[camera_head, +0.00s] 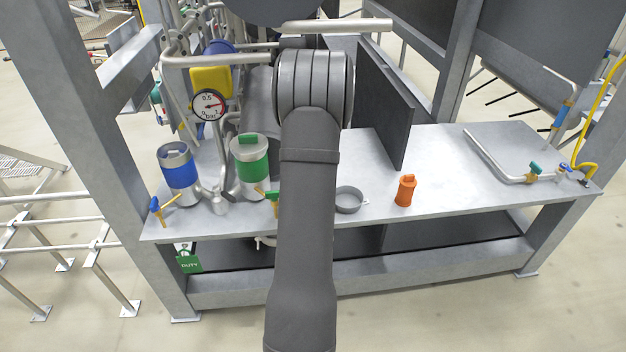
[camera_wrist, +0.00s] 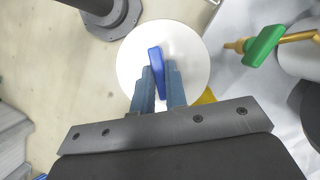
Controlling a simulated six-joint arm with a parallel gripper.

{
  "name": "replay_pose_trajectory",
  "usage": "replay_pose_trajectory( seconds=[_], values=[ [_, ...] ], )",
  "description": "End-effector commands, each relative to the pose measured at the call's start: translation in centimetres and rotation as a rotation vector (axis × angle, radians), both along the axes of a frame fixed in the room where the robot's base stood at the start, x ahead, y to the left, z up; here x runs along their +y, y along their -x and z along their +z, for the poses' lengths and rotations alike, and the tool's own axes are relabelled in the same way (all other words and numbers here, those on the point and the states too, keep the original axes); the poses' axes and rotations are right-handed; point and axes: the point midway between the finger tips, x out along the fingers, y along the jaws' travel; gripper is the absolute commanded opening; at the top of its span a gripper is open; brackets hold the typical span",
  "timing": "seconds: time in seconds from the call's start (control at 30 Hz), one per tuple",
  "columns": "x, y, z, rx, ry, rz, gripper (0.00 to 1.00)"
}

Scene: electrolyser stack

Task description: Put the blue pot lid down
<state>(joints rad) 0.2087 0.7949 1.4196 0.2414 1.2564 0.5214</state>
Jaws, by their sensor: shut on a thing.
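The blue pot lid (camera_wrist: 187,50), a pale round disc with a blue bar handle (camera_wrist: 156,62), shows in the wrist view. My gripper (camera_wrist: 160,82) is shut on the handle, one finger on each side. In the head view my arm hides both the gripper and the lid. The blue pot (camera_head: 179,174), a steel cylinder with a blue band, stands open at the left of the bench (camera_head: 460,180). The green-banded pot (camera_head: 249,165) beside it has a lid with a green handle.
A pressure gauge (camera_head: 208,105) and pipes rise behind the pots. A green-handled valve (camera_wrist: 264,45) is right of the lid. A grey ring (camera_head: 349,201) and an orange canister (camera_head: 405,190) stand on the bench; its right middle is free.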

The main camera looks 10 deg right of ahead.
Motion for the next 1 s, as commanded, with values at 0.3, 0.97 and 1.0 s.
replay_pose_trajectory(
  seconds=[0.3,0.97,1.0],
  values=[
    [-4.5,-2.4,4.5,-0.004,-0.002,-0.569,0.00],
    [-13.5,-12.4,6.7,0.001,-0.002,-1.654,0.00],
    [-13.7,-13.4,6.0,0.001,-0.001,-1.692,0.00]
  ],
)
